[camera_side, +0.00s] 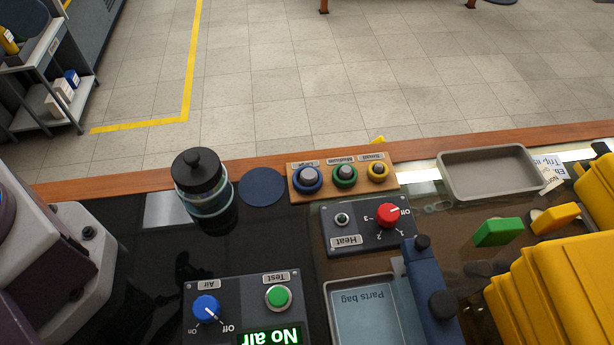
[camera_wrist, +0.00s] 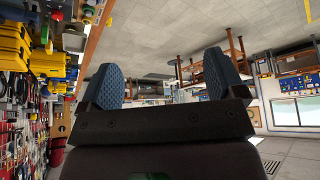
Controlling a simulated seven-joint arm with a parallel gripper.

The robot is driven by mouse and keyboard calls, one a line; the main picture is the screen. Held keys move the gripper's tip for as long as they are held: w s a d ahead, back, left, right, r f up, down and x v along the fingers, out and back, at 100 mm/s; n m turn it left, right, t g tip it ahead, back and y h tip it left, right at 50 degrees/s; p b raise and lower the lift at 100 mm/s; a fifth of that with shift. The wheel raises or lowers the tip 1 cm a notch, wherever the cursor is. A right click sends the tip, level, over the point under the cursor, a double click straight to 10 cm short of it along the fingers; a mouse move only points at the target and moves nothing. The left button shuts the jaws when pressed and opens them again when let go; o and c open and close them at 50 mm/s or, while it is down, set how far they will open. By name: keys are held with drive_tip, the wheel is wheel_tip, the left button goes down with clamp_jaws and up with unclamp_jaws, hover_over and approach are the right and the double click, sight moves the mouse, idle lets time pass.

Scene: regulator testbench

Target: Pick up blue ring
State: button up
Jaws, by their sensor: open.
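The blue ring (camera_side: 307,187) sits around a grey peg on the wooden board (camera_side: 335,195), at the label "Large". A green ring (camera_side: 345,183) and a yellow ring (camera_side: 377,178) sit around pegs to its right, at "Medium" and "Small". My gripper (camera_wrist: 168,88) shows in the wrist view with its two blue padded fingers wide apart and nothing between them. In the side view my gripper's fingers are not visible.
A lidded glass jar (camera_side: 203,188) and a dark blue disc (camera_side: 262,187) stand left of the board. The heat box (camera_side: 368,226) with a red knob is close in front. An empty grey tray (camera_side: 490,172) and yellow bins (camera_side: 560,290) are at right.

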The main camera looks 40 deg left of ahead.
drive_tip(key=shift+d, duration=0.1)
drive_tip(key=shift+c, duration=0.3)
drive_tip(key=n+g, duration=0.6)
drive_tip(key=n, duration=1.5)
hover_over(311, 174)
wheel_tip(311, 174, down, 22)
drive_tip(key=f, duration=0.7)
drive_tip(key=shift+d, duration=0.2)
drive_tip(key=shift+a+f, duration=0.15)
drive_tip(key=shift+f, duration=1.2)
drive_tip(key=shift+a+f, duration=0.1)
drive_tip(key=shift+f, duration=1.2)
drive_tip(key=c, duration=1)
